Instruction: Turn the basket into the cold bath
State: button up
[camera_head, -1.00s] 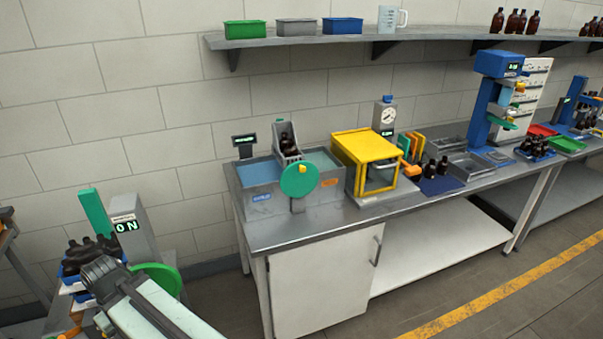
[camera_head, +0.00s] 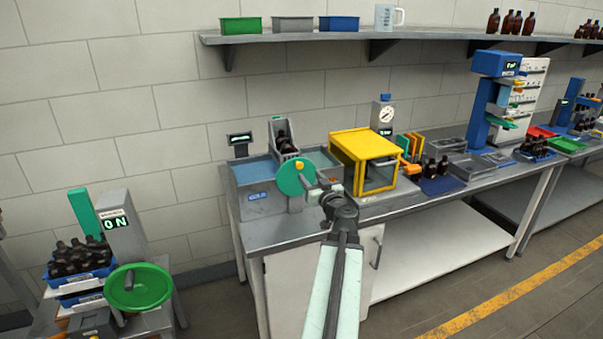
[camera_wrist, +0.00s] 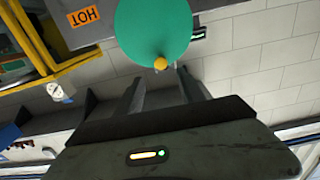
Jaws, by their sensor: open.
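A twin-bath unit (camera_head: 251,205) stands at the bench's left end, with water showing in its left bath (camera_head: 254,172). A grey basket (camera_head: 278,131) holding dark bottles sits raised at the back between the baths. A green disc (camera_head: 291,178) with a yellow knob (camera_head: 299,166) is on the unit's front. In the wrist view the green disc (camera_wrist: 150,28) and its yellow knob (camera_wrist: 160,63) are beyond my gripper (camera_wrist: 158,84), which is open with nothing between the fingers. An orange HOT label (camera_wrist: 83,16) shows at upper left there. In the head view my wrist covers the right bath's front.
A yellow-framed cabinet (camera_head: 363,148) stands right beside the baths, close to my arm. Several bottles and trays fill the bench farther right. A green wheel (camera_head: 138,288) and a blue crate of bottles (camera_head: 80,262) are at lower left.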

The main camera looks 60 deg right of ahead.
aim_at(300, 166)
jog(key=x, duration=0.8)
jog(key=shift+a, duration=0.1)
grip_shut()
dwell(1.1)
